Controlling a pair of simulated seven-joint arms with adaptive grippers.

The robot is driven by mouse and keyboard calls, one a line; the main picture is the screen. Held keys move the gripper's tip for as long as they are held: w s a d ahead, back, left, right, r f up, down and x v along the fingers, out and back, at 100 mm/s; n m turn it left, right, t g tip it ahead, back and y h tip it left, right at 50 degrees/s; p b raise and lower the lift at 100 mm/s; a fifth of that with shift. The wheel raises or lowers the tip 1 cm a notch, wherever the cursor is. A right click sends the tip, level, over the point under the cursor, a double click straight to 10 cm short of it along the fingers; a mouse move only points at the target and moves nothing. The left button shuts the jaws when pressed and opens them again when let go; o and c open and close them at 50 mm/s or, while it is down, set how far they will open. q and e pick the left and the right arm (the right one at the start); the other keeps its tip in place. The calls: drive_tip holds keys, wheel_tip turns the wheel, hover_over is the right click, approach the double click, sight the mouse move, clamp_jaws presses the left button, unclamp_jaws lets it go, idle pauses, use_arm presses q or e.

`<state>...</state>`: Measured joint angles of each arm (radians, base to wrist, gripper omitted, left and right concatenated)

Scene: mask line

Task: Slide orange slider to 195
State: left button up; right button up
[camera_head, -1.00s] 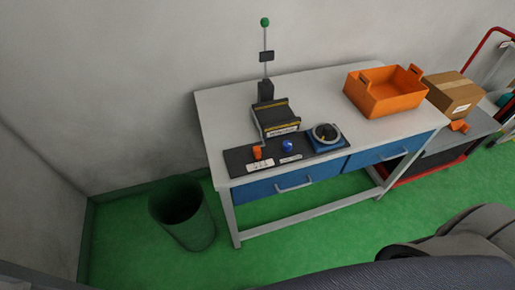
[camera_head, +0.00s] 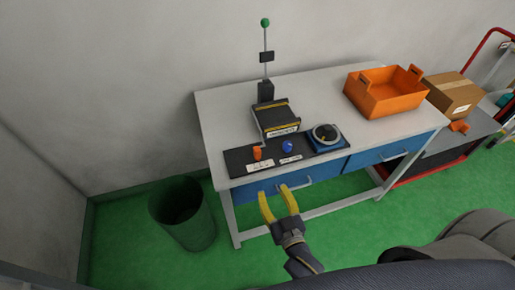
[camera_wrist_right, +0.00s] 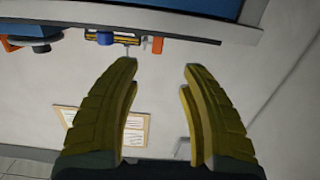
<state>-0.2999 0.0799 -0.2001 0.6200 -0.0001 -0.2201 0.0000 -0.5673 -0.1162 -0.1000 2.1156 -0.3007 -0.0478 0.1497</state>
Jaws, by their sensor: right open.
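The orange slider (camera_head: 257,153) stands upright on the dark control panel (camera_head: 237,160) at the table's front left. It also shows in the right wrist view (camera_wrist_right: 157,45), to the left of the gap's right finger. A small white label (camera_head: 260,166) lies in front of it; its print is too small to read. My right gripper (camera_head: 278,192) has yellow fingers, is open and empty, and is in front of the table near the blue drawer, below and apart from the slider. My left gripper is in neither view.
A blue knob (camera_head: 287,147) stands right of the slider, and a blue unit with a black dial (camera_head: 326,136) beyond it. A black and yellow device (camera_head: 276,118) sits behind. An orange crate (camera_head: 385,92) is at back right. A dark bin (camera_head: 182,212) stands on the floor, left.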

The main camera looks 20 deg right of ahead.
sight(258, 152)
drive_tip(key=shift+t, duration=0.3)
drive_tip(key=w, duration=0.6)
drive_tip(key=w+r, duration=0.1)
drive_tip(key=w, duration=0.4)
drive_tip(key=w+r, duration=0.1)
drive_tip(key=w, duration=0.5)
drive_tip(key=shift+w+r, duration=0.25)
drive_tip(key=shift+w, duration=0.05)
drive_tip(key=shift+c, duration=0.4)
clamp_jaws()
